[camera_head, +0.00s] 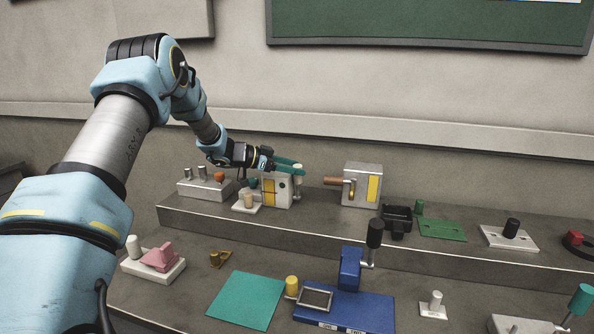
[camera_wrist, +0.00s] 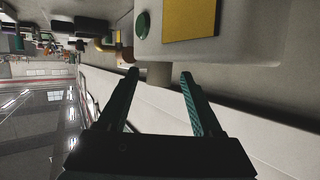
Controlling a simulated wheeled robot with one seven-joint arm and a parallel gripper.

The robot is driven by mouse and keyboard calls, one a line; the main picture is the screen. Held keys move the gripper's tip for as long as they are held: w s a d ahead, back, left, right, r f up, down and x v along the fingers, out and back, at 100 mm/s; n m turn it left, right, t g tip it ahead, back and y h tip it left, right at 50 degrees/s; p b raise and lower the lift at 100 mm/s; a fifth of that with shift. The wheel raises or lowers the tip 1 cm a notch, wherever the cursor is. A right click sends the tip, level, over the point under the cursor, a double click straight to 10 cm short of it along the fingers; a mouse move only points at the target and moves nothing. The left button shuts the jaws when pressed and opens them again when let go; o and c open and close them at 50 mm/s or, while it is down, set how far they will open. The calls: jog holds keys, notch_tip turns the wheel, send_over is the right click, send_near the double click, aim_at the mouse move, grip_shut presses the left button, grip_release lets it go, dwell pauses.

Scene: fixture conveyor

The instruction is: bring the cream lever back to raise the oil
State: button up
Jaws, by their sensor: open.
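The cream lever (camera_head: 297,181) stands at the right side of a pale box (camera_head: 284,199) with a yellow panel, on the raised shelf. My gripper (camera_head: 299,168) is at the lever's upper end, with its teal fingers reaching in from the left. In the wrist view, my gripper (camera_wrist: 159,77) is open, and the short cream lever end (camera_wrist: 158,74) shows between the fingertips, with gaps on both sides. The box (camera_wrist: 240,45) shows just beyond, with its yellow panel and a green round part. I cannot make out any oil.
A second box (camera_head: 353,172) with a copper-coloured handle (camera_head: 335,181) stands to the right on the shelf. A pale block with pegs (camera_head: 203,190) is left, under my arm. A blue fixture (camera_head: 352,308) with a black-knobbed lever stands in front, lower down.

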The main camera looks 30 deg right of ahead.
jog(key=b+v, duration=0.3)
jog(key=v, duration=0.6)
jog(key=shift+a, duration=0.2)
jog(key=shift+w, duration=0.1)
